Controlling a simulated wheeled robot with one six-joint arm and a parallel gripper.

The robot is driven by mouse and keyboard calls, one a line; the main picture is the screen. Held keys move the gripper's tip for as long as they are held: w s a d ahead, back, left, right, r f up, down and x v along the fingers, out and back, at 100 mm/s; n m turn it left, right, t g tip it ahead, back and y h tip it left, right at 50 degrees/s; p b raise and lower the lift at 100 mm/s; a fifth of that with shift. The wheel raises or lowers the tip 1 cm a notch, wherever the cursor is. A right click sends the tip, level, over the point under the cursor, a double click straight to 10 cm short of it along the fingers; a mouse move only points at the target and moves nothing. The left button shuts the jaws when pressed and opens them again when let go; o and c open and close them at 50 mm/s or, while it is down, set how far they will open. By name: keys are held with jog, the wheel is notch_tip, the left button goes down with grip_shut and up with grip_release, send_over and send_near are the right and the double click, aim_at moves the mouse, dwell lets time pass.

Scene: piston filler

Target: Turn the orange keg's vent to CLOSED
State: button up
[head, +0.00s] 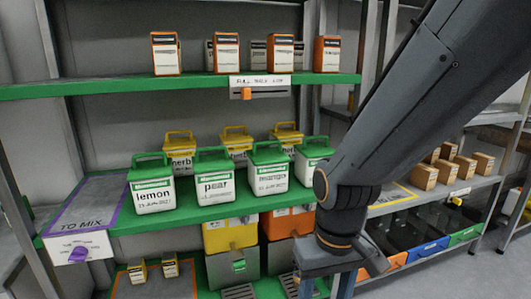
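An orange-topped container (288,223) stands on the lower green shelf, just left of my arm. It may be the orange keg. Its lower part is grey, and I cannot make out a vent or a CLOSED mark on it. My dark arm comes down from the upper right and its wrist joints cover the area right of this container. The fingers of my gripper do not show, so I cannot see what they hold or touch.
A yellow-topped container (230,235) stands left of the orange one. Green-lidded tubs (215,182) stand on the middle green shelf (150,220) above, with yellow-lidded tubs behind. A TO MIX mat (88,207) lies at left. Small brown boxes (424,177) sit on the right shelf.

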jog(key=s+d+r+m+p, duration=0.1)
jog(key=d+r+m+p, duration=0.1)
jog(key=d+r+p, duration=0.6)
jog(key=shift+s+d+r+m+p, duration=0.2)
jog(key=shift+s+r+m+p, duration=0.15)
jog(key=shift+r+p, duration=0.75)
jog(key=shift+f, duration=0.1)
